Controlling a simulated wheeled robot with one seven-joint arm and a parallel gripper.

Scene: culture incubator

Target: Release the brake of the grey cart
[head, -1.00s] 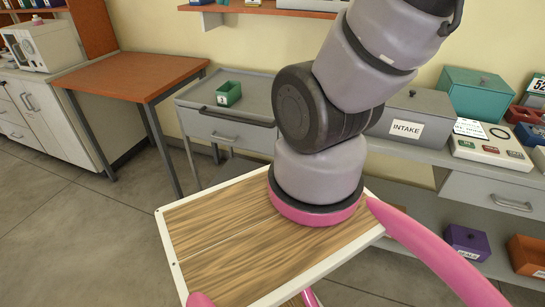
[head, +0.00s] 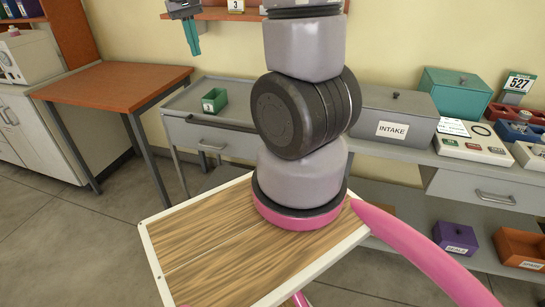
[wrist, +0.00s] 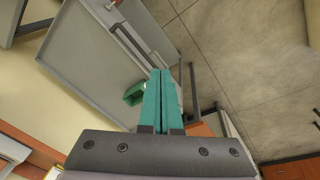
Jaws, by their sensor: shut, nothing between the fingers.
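The grey cart (head: 240,97) stands against the wall left of my arm in the head view. It has a rimmed top, a drawer with a handle (head: 212,145) and a dark bar (head: 225,123) along its front edge. I cannot make out which part is the brake. My gripper (head: 195,50) has teal fingers, pointing down above and behind the cart's top in the picture. In the wrist view my gripper (wrist: 165,72) is shut and empty, with the cart (wrist: 85,45) ahead to the upper left.
A green bin (head: 214,100) sits on the cart's top. An orange-topped table (head: 110,85) stands left of the cart. A grey INTAKE box (head: 395,115) is on the bench to the right. A shelf (head: 225,14) hangs above. Floor is open at front left.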

